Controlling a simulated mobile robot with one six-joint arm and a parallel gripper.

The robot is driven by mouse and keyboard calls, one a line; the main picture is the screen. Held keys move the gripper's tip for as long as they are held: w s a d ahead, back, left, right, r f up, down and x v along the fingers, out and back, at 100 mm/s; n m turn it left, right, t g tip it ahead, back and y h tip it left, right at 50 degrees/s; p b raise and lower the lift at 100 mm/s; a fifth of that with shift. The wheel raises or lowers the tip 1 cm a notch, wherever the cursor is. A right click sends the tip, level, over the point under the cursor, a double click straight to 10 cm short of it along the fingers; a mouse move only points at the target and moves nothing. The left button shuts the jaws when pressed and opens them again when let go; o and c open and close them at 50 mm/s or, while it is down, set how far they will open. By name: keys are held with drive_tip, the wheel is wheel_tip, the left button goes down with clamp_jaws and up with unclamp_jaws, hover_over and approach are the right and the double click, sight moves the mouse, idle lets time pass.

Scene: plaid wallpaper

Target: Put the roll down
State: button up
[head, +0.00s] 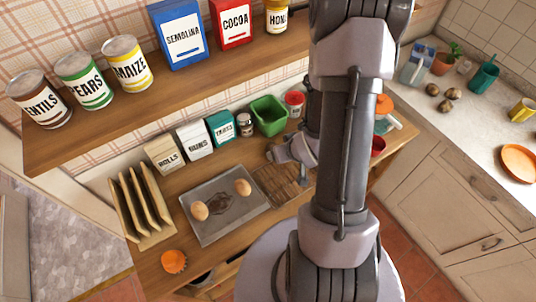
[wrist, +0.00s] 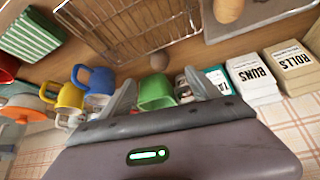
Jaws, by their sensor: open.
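In the head view my gripper (head: 285,154) is over the back of the counter, and my arm hides part of that area. Two more rolls, one at the front left (head: 200,211) and one at the back right (head: 243,187), lie on the grey baking tray (head: 228,226).
Behind the counter stand a green bin (head: 268,116), a jar (head: 245,125) and boxes labelled rolls (head: 164,155) and buns (head: 196,140). Blue (wrist: 96,80) and yellow (wrist: 70,97) mugs stand close by. A shelf (head: 170,88) with cans overhangs the back. A wooden rack (head: 140,205) stands left.

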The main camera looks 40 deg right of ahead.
drive_tip(key=b+x, duration=0.2)
drive_tip(key=b, duration=0.2)
drive_tip(key=b+x, duration=0.2)
drive_tip(key=b, duration=0.2)
drive_tip(key=shift+s+f, duration=0.1)
drive_tip(key=shift+s, duration=0.15)
drive_tip(key=b+x, duration=0.3)
drive_tip(key=x, duration=0.2)
drive_tip(key=shift+w+f, duration=0.2)
drive_tip(key=shift+w, duration=0.1)
drive_tip(key=b+x, duration=0.1)
drive_tip(key=x, duration=0.1)
drive_tip(key=b+x, duration=0.1)
drive_tip(key=x, duration=0.1)
drive_tip(key=w+x, duration=0.1)
drive_tip(key=x, duration=0.1)
drive_tip(key=shift+d+r+b, duration=0.25)
drive_tip(key=shift+r+b, duration=0.15)
drive_tip(key=shift+s+r, duration=0.1)
drive_tip(key=shift+r, duration=0.05)
